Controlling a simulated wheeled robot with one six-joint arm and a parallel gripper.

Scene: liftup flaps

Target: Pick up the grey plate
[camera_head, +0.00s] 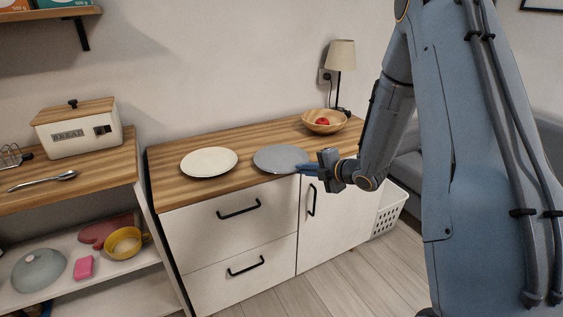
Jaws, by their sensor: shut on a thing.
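The grey plate (276,157) is at the front edge of the wooden counter, right of the white plate (209,162). My gripper (306,169) reaches in from the right and is shut on the plate's right front rim. The plate looks about level. I cannot tell whether it rests on the counter or is slightly above it. The hold itself is small in view and partly hidden by the gripper.
A wooden bowl (324,121) with a red fruit and a lamp (341,57) stand at the back right of the counter (262,135). Black-handled drawers (240,225) are below. A shelf with a bread box (78,128) stands at left. A white basket (389,209) is on the floor.

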